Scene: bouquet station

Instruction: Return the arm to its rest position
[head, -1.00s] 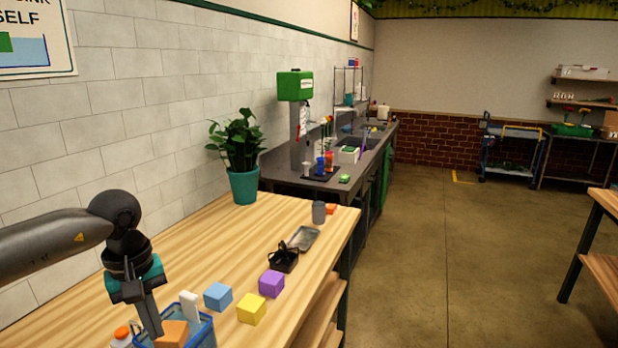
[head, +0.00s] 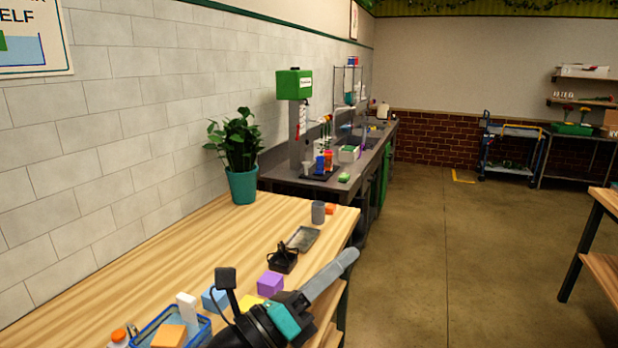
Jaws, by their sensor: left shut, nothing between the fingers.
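My left gripper (head: 346,259) is in the lower middle of the head view, over the front edge of the wooden table. Its grey fingers are shut with nothing between them and point up and to the right. The wrist and its teal band cover part of the yellow block (head: 247,302) and the table edge. My right gripper is not in view.
A blue wire basket (head: 203,333) holds an orange block (head: 168,336). Blue (head: 213,297) and purple (head: 270,284) blocks, a black caddy (head: 283,260), a metal tray (head: 302,239), a grey cup (head: 318,212) and a potted plant (head: 242,185) stand on the table (head: 190,262). Open floor lies right.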

